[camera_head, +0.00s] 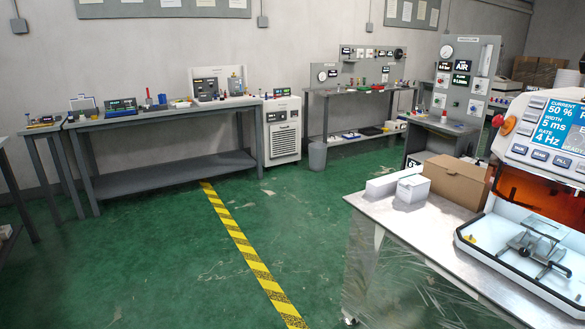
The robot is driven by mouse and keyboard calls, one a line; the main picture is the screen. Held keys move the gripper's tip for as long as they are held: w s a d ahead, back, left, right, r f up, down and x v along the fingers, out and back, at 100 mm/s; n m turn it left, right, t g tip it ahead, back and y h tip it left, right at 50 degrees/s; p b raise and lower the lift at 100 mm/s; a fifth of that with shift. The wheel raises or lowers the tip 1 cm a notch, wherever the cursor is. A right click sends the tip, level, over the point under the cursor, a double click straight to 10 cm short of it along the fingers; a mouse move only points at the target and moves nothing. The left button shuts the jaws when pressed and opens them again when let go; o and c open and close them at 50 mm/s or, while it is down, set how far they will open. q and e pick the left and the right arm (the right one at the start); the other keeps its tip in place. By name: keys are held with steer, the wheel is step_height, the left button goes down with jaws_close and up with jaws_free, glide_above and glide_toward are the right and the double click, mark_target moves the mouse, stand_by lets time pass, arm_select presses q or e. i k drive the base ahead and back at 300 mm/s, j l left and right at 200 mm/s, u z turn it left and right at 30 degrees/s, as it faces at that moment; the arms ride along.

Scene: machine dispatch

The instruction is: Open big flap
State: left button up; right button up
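A white machine (520,140) with a blue display (560,122) stands at the right edge, cut off by the frame. An orange see-through panel (540,190) sits below its display. Under the panel is a white-edged chamber with a metal fixture (537,246) inside. I cannot tell whether this panel is the big flap or how far it is open. A closed-looking brown cardboard box (452,181) stands on the metal table left of the machine. Neither of my grippers is in view.
The metal table (400,217) also holds a white box (413,188) and a long white carton (390,181). Workbenches (165,172) with instruments line the back wall, beside a white cabinet (282,132). The green floor (180,260) with a yellow-black stripe (240,245) is clear.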

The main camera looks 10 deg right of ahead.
mark_target(455, 166)
steer(key=i+z, duration=0.2)
steer(key=i, duration=0.25)
steer(key=i+j+z, duration=0.15)
steer(key=i, duration=0.35)
steer(key=i+j+z, duration=0.2)
steer(key=i, duration=0.25)
steer(key=i+j+z, duration=0.15)
steer(key=i, duration=0.3)
steer(key=j, duration=0.1)
